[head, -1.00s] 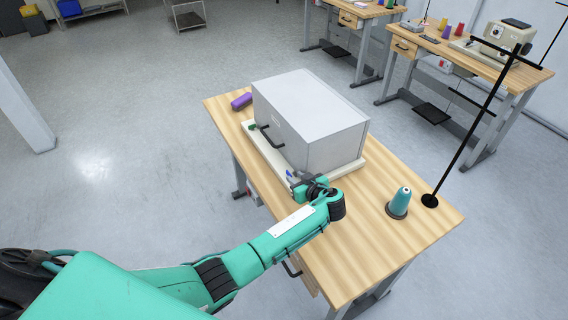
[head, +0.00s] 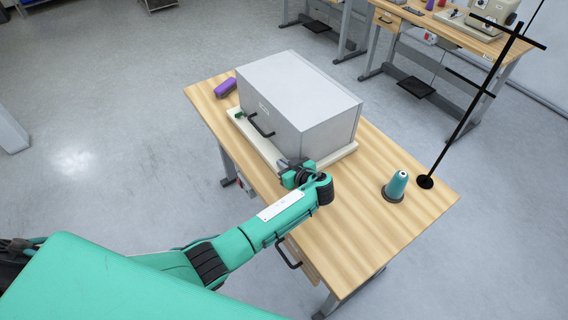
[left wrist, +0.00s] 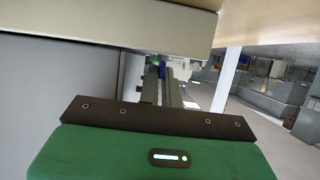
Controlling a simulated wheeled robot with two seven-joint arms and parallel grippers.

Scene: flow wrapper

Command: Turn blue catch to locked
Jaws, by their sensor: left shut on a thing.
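The grey box-shaped machine (head: 300,100) sits on a pale base plate (head: 262,147) on the wooden table. The blue catch (left wrist: 162,71) shows in the left wrist view as a small blue patch between the fingers. In the head view my gripper hides it at the machine's near front corner. My left gripper (head: 284,165) reaches that corner low over the base plate; in the left wrist view its fingers (left wrist: 163,88) are shut on the blue catch. Which way the catch is turned is too small to tell. My right gripper is out of view.
A green catch (head: 239,115) and a black handle (head: 261,126) are on the machine's front. A purple spool (head: 225,87) lies at the far left. A teal thread cone (head: 396,187) and a black thread stand (head: 425,182) stand on the right. The table's front right is clear.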

